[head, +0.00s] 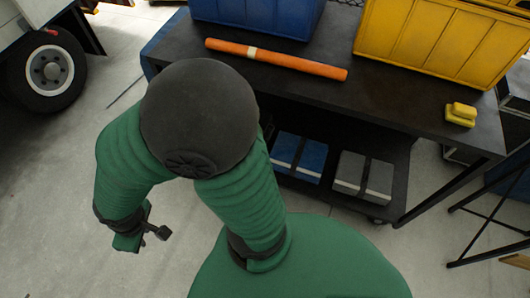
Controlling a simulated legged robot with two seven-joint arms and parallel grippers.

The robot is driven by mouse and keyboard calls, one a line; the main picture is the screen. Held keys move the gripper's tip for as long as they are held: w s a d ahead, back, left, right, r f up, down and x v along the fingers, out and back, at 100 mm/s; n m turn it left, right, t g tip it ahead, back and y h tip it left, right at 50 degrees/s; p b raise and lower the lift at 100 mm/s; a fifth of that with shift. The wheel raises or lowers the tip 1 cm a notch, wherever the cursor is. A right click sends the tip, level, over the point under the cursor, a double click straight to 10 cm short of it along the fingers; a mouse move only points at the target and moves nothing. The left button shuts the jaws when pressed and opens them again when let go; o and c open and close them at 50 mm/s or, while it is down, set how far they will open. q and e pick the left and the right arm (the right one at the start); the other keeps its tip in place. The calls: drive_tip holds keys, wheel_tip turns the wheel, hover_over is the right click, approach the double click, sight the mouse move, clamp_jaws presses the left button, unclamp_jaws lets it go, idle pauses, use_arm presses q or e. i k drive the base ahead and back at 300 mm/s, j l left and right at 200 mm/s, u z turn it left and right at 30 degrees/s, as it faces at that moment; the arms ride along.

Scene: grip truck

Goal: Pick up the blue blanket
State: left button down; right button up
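The blue blanket (312,156) lies folded on the lower shelf of a dark cart, with a dark strap across it and a pale stripe along its front edge. A similar grey folded blanket lies just to its right. My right gripper (154,222) is at the lower left, over the concrete floor, well to the left of the blue blanket and apart from it. It is small and partly edge-on, so its finger opening is unclear; no held object shows. My green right arm with its dark elbow stands between the gripper and the cart. My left gripper is not in view.
The cart's dark top (370,103) overhangs the shelf and carries an orange roll (290,63), a blue bin (255,15), a yellow bin (440,40) and a small yellow item (461,114). The grey blanket (350,172) adjoins. A truck wheel (48,70) stands upper left. Floor lies open at left.

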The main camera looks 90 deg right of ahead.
sight(303, 158)
drive_tip(key=z, duration=3.25)
drive_tip(key=i+j, duration=0.25)
drive_tip(key=j, duration=0.15)
drive_tip(key=i+j+u, duration=0.1)
drive_tip(key=j, duration=0.25)
drive_tip(key=i+j, duration=0.45)
drive_tip(key=i, duration=0.2)
drive_tip(key=i+j, duration=0.1)
drive_tip(key=i, duration=0.25)
drive_tip(key=j+u, duration=0.05)
